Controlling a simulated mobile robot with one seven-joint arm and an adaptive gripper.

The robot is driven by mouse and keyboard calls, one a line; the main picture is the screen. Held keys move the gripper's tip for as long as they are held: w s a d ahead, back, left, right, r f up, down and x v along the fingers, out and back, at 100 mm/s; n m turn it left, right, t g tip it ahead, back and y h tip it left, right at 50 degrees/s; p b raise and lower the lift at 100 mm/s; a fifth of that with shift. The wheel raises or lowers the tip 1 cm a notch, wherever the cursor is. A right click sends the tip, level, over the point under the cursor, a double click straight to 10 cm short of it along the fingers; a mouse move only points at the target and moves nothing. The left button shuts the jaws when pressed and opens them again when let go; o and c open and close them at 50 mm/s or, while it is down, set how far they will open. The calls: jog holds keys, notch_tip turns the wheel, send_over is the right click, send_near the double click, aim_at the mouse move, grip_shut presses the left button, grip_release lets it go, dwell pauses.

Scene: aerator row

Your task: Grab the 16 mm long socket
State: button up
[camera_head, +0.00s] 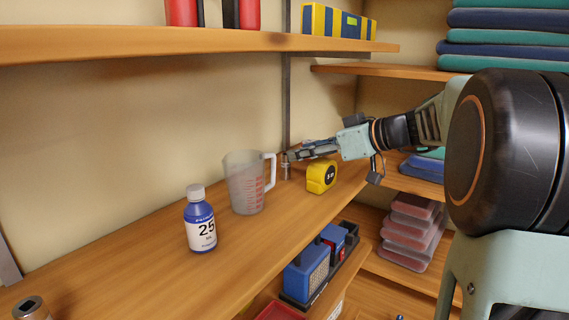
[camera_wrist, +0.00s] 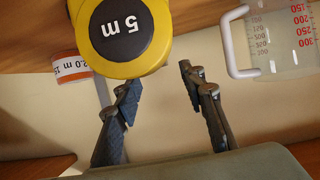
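My gripper (camera_head: 291,156) reaches over the far part of the middle shelf. In the wrist view my gripper (camera_wrist: 159,77) has its two fingers apart, with nothing between them. In the head view a small grey upright cylinder (camera_head: 286,172), perhaps a socket, shows just below the fingertips, between the jug and the tape measure; no size is readable. A metal socket-like cylinder with a dark hole (camera_head: 31,308) stands at the near left, cut by the frame edge; its size is not readable either. I cannot tell which is the 16 mm long socket.
A yellow tape measure (camera_head: 321,176) sits close by the gripper; it also shows in the wrist view (camera_wrist: 125,30). A clear measuring jug (camera_head: 246,182) and a blue-and-white bottle (camera_head: 201,220) stand left of it. An upper shelf (camera_head: 200,42) runs above. The near shelf is mostly bare.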

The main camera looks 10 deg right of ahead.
aim_at(283, 155)
jog(key=p+x, duration=0.1)
jog(key=x, duration=0.5)
jog(key=shift+w+a+f, duration=0.2)
jog(key=shift+w, duration=0.05)
grip_shut()
